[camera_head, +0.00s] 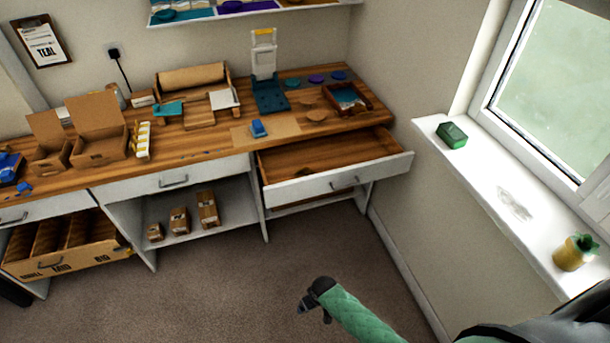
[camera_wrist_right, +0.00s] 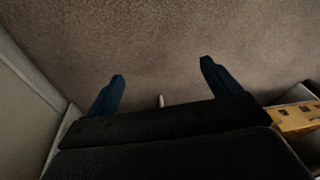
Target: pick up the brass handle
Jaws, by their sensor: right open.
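I cannot make out a brass handle for certain in either view. A small dark item (camera_head: 303,172) lies in the open drawer (camera_head: 285,160) at the right end of the bench; it is too small to tell what it is. My right gripper (camera_head: 314,310) is over the carpet in front of the bench, well short of the drawer. In the right wrist view its two fingers (camera_wrist_right: 162,72) are spread with nothing held between them. A small pale piece (camera_wrist_right: 162,101) shows at the palm's edge, unclear what. My left gripper is not in view.
A cardboard crate (camera_head: 70,255) sits below at left. The windowsill (camera_head: 490,190) runs along the right wall. The carpet (camera_head: 230,290) is clear.

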